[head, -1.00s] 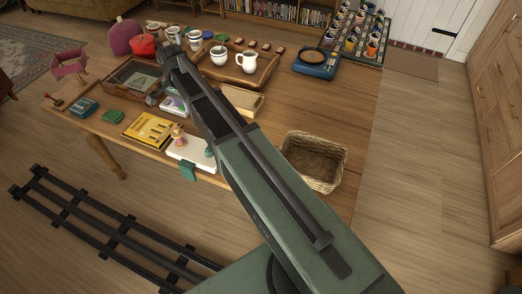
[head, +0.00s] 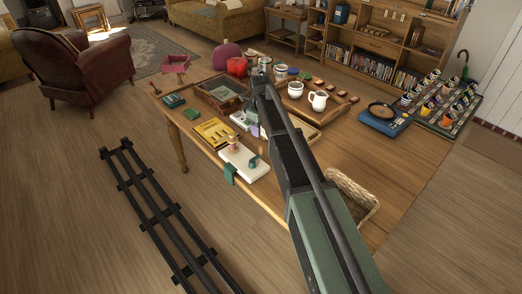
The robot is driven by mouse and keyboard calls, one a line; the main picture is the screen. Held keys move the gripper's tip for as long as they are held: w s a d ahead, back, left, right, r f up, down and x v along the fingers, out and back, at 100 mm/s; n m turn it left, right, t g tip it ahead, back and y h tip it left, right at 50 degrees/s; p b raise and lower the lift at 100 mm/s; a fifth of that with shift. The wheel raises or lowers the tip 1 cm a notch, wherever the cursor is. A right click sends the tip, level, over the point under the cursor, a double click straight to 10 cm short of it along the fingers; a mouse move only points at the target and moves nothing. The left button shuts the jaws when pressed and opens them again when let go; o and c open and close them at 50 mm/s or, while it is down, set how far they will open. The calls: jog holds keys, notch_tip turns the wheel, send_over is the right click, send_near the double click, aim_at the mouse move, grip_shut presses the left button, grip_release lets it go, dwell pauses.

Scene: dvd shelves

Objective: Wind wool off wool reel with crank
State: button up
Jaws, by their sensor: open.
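A pink open-framed item (head: 177,64) stands at the table's far left corner; it may be the wool reel, but it is too small to be sure. A small dark-red piece with a handle (head: 155,89) lies near it at the left edge. A white board (head: 244,162) at the front edge carries a small peg-like figure (head: 233,144) and a green part; I cannot tell whether it has a crank. My gripper (head: 243,103) is small and partly hidden by my arm, above the middle-left of the table, apart from the pink item. It is open, and I see nothing held.
The wooden table (head: 370,160) holds a glass-topped box (head: 218,93), a yellow box (head: 213,132), a tray (head: 338,113) with white jugs, a blue record-player-like unit (head: 385,120) and a wicker basket (head: 352,196). The table's right part is mostly bare. A dark rail (head: 160,215) lies on the floor.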

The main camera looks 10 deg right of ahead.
aim_at(261, 154)
notch_tip(261, 154, down, 10)
jog(key=b, duration=0.9)
jog(key=shift+s+f+b, duration=0.1)
jog(key=shift+f+b, duration=0.15)
jog(key=shift+b, duration=0.1)
jog(key=shift+r, duration=0.1)
grip_shut()
